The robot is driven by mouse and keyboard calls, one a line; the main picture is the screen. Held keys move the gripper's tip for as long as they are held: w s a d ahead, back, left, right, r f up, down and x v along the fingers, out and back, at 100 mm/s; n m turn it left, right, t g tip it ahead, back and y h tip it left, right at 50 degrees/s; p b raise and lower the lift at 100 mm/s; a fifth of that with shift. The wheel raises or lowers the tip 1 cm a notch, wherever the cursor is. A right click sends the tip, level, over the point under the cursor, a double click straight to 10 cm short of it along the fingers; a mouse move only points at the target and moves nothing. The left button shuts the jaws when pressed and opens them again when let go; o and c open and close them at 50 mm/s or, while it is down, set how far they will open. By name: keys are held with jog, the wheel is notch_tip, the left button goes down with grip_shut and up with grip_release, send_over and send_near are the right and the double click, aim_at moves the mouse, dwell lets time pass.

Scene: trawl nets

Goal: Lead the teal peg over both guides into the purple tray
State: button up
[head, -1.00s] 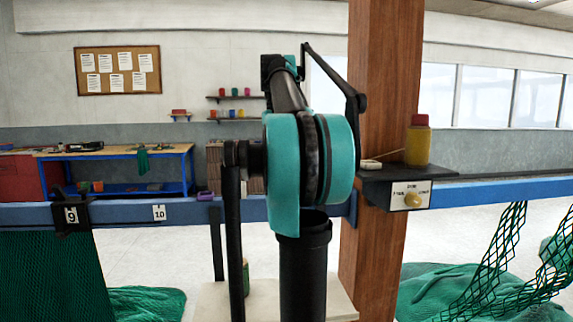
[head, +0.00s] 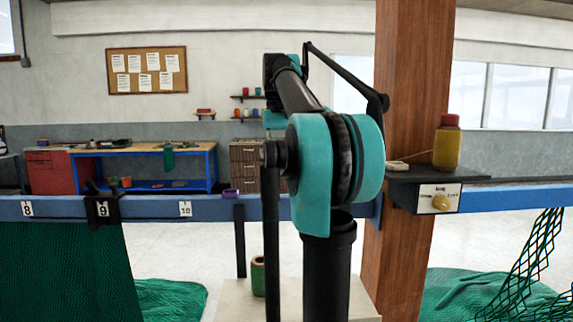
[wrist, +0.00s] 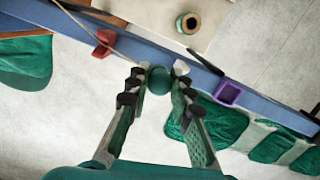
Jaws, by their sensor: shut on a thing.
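The teal peg (wrist: 159,80) is held between the fingertips of my gripper (wrist: 158,79) in the wrist view, above the blue rail. A thin tan twine runs from the upper left, past a red guide (wrist: 103,43) on the rail, to the peg; whether it lies in the guide is unclear. The purple tray (wrist: 229,93) sits on the rail to the right of the peg, apart from it. The tray also shows in the head view (head: 231,194), left of my arm. My gripper and the peg are hidden there behind my arm. I cannot make out a second guide.
A green-and-tan spool (wrist: 187,24) stands on a pale board beside the rail. A black clamp (head: 103,207) is left along the rail (head: 62,208), above green netting. A wooden post (head: 412,120) and a shelf with a yellow, red-topped bottle (head: 446,145) stand at right.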

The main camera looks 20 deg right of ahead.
jog(key=shift+w+a, duration=0.75)
jog(key=shift+a, duration=1.55)
jog(key=shift+w+a, duration=0.75)
jog(key=shift+a, duration=1.6)
jog(key=shift+w+a, duration=0.75)
jog(key=shift+a, duration=1.55)
jog(key=shift+d+f, duration=0.1)
jog(key=shift+f, duration=2.3)
jog(key=shift+f, duration=0.2)
jog(key=o, duration=0.9)
jog(key=shift+r, duration=0.1)
jog(key=r, duration=0.4)
jog(key=w+r, duration=0.1)
jog(key=r, duration=0.6)
jog(key=shift+w+d+r, duration=0.1)
jog(key=shift+w+r, duration=0.05)
jog(key=shift+r, duration=0.2)
